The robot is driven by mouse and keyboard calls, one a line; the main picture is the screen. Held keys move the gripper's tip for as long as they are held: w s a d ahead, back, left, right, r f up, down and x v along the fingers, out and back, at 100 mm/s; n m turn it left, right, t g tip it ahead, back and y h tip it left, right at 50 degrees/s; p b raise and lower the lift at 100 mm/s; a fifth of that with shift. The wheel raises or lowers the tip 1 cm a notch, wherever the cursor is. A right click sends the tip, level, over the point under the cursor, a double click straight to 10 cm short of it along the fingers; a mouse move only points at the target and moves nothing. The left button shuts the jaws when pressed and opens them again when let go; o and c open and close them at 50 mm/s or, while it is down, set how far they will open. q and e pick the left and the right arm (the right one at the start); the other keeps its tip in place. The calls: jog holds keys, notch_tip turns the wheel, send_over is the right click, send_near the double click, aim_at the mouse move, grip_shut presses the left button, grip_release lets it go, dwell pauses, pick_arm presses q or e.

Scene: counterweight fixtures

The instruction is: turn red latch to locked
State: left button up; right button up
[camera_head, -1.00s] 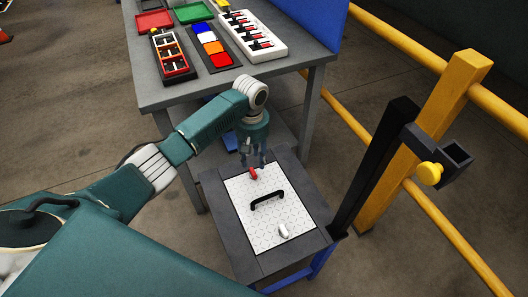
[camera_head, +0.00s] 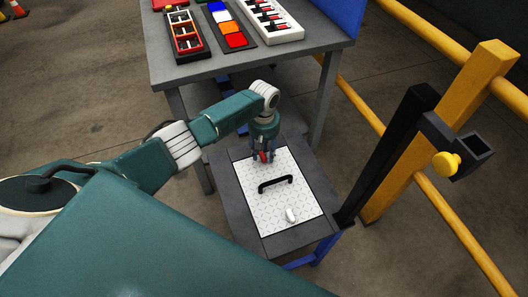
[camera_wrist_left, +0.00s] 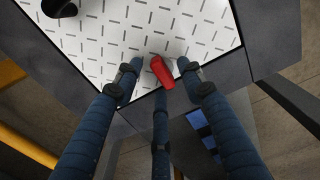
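The red latch (camera_head: 264,156) is a small red handle at the far edge of the white patterned panel (camera_head: 300,197). It also shows in the left wrist view (camera_wrist_left: 162,73), tilted a little. My left gripper (camera_head: 264,153) points down over it, with its fingers on both sides. In the left wrist view the fingers of this gripper (camera_wrist_left: 158,68) are apart, with small gaps beside the latch. A third finger lies below it in that picture. The fingers partly hide the latch in the head view. My right gripper is in neither view.
A black handle (camera_head: 275,184) stands mid-panel and a white latch (camera_head: 291,215) sits near its front edge. A grey table (camera_head: 245,66) with trays is behind. A black post (camera_head: 385,155) and yellow railing (camera_head: 440,130) stand to the right.

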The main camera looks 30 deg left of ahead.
pick_arm(q)
jog(key=c, duration=0.7)
grip_shut()
jog(key=shift+d, duration=0.1)
jog(key=shift+m, duration=0.6)
jog(key=m+p, duration=0.1)
jog(key=m, duration=0.2)
jog(key=shift+d+r, duration=0.1)
jog(key=m+p, duration=0.1)
jog(key=m, duration=0.3)
jog(key=shift+s+m, duration=0.15)
jog(key=shift+m, duration=0.15)
jog(key=m, duration=0.4)
jog(key=shift+s+m+p, duration=0.1)
jog(key=shift+m+p, duration=0.2)
jog(key=m, duration=0.4)
jog(key=shift+s, duration=0.1)
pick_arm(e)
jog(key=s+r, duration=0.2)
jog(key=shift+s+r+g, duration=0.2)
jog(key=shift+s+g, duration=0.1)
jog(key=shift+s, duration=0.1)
pick_arm(q)
jog(key=shift+m, duration=0.4)
